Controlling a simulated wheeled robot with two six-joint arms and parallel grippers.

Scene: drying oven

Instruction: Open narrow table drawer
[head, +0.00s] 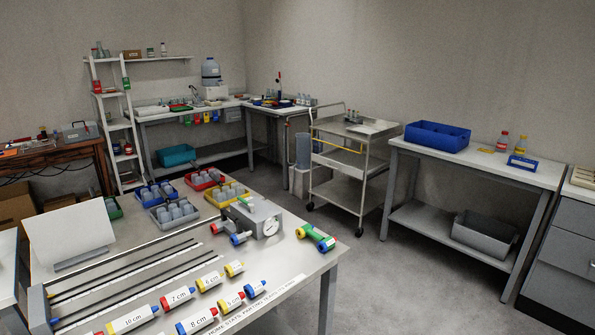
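A grey cabinet (572,255) with drawer fronts stands at the right edge, partly cut off by the frame. Its upper drawer front (575,216) looks shut. A small grey drawer-like box (232,115) hangs under the right end of the back bench (190,114); it also looks shut. I cannot tell which of these is the narrow table drawer. Neither of my grippers is in view.
A steel table (300,270) with coloured cylinders, bins and a metal device fills the foreground. A metal trolley (345,160) stands mid-room, beside a bench (480,162) with a blue crate (437,137). Grey floor (400,280) is clear between the steel table and the cabinet.

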